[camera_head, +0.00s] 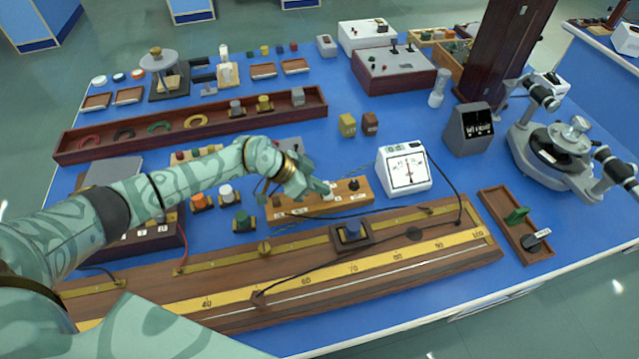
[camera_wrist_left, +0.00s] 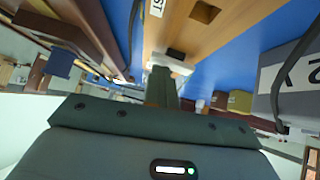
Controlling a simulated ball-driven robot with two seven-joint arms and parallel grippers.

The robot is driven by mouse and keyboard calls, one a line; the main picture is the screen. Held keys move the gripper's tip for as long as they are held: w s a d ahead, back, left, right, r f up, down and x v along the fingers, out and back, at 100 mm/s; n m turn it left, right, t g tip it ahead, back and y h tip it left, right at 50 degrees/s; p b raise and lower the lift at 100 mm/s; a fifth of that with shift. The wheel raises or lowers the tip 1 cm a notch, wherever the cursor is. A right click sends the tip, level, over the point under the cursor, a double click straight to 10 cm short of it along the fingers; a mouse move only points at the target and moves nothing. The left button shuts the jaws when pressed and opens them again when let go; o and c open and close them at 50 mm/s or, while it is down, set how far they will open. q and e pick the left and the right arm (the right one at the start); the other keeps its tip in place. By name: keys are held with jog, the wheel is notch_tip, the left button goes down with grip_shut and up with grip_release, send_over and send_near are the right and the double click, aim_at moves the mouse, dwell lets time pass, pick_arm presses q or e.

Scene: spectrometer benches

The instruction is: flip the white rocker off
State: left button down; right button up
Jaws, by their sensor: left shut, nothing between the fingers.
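The white rocker (camera_wrist_left: 171,65) shows in the left wrist view as a small white bar at the edge of a wooden block (camera_wrist_left: 187,35), just past my fingertips. In the head view the white rocker (camera_head: 328,196) is mostly hidden by my gripper, on the wooden block (camera_head: 295,208) behind the long scale board. My left gripper (camera_head: 323,189) is shut and empty, its tips at or very close to the rocker; it also shows in the left wrist view (camera_wrist_left: 163,78). I cannot tell whether they touch, nor which way the rocker is tipped. My right gripper is not in view.
A black knob (camera_head: 353,185) stands on the same block, right of my fingertips. A white meter (camera_head: 404,168) with a cable is further right. The long scale board (camera_head: 370,280) with a dark slider (camera_head: 351,233) lies in front. Bare blue table shows behind the meter.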

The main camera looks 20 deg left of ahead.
pick_arm(q)
jog(key=shift+r, duration=0.2)
jog(key=shift+s+f, duration=0.1)
jog(key=shift+f, duration=0.1)
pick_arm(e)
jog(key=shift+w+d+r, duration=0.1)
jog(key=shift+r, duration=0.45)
pick_arm(q)
jog(key=shift+w, duration=0.2)
jog(key=shift+w+a+r, duration=0.2)
jog(key=shift+w+a, duration=0.15)
jog(key=shift+w, duration=0.2)
jog(key=shift+r, duration=0.15)
